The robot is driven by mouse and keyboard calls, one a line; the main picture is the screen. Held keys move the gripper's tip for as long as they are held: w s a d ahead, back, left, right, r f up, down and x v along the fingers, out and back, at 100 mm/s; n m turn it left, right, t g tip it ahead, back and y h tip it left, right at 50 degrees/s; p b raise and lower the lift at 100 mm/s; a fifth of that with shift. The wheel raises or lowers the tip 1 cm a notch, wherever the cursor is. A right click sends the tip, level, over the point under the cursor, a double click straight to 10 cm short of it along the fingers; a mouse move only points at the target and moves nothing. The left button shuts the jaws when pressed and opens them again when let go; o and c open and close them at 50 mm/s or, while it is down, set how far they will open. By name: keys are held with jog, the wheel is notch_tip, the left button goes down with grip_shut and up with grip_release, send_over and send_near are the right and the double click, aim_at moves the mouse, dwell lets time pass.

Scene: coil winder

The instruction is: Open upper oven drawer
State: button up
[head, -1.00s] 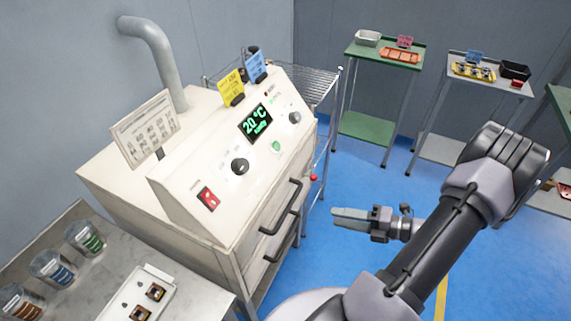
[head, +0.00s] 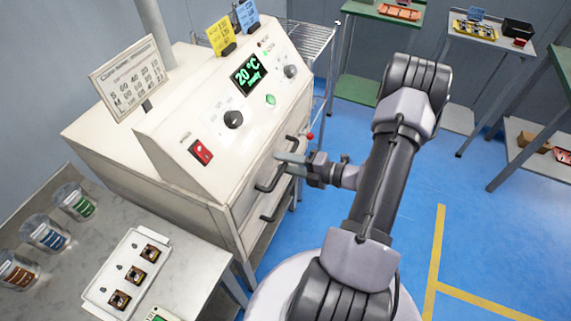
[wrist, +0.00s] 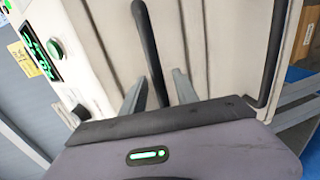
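The cream oven (head: 180,165) stands at the left of the head view, with two black bar handles on its front. The upper drawer's handle (head: 268,182) is partly behind my gripper (head: 284,160). The lower handle (head: 278,207) sits below it. Both drawer fronts look flush with the oven. In the wrist view my gripper (wrist: 160,92) is open, one grey finger on each side of the upper handle (wrist: 148,45). I cannot tell whether a finger touches it. The lower handle (wrist: 272,55) runs beside it at the right.
A grey table (head: 60,240) with jars and a white tray (head: 128,272) of small parts stands at the front left. A wire rack (head: 305,38) is behind the oven. Shelved carts stand at the back right. The blue floor at the right is clear.

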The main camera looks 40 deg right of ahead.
grip_shut()
dwell(1.4)
